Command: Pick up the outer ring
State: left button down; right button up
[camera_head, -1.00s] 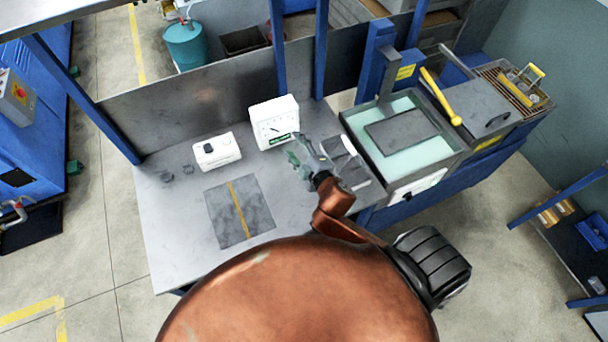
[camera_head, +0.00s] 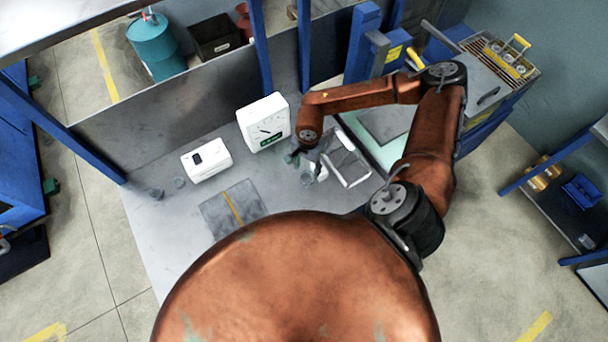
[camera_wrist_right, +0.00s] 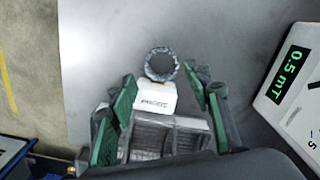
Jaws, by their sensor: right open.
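A dark grey ring (camera_wrist_right: 161,64) shows in the right wrist view, lying on the grey table just beyond a small white block with lettering (camera_wrist_right: 155,98). In the head view the ring (camera_head: 307,178) is small, near the right gripper (camera_head: 303,160). In the wrist view the right gripper (camera_wrist_right: 163,86) has its green-padded fingers spread apart, with nothing between them held. The ring appears between and slightly ahead of the fingertips. Two more small grey ring-like parts, one here (camera_head: 157,194), lie at the table's left. My left gripper is not visible.
A grey compartment tray (camera_head: 357,182) stands right of the ring. A white meter (camera_head: 263,122), reading 0.5 mT in the wrist view, and a white box (camera_head: 206,160) stand behind and left. A dark mat (camera_head: 219,216) lies left. My arm hides the table's front.

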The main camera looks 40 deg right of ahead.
jog(key=shift+w+d+f, duration=0.15)
jog(key=shift+d+f, duration=0.05)
jog(key=shift+f, duration=0.35)
jog(key=shift+w+d+f, duration=0.15)
jog(key=shift+d+f, duration=0.05)
jog(key=shift+f, duration=0.35)
jog(key=shift+f+p, duration=0.75)
jog(key=shift+f, duration=2)
jog(key=shift+c, duration=0.5)
jog(key=c, duration=1)
jog(key=shift+o, duration=0.2)
jog(key=shift+r, duration=0.15)
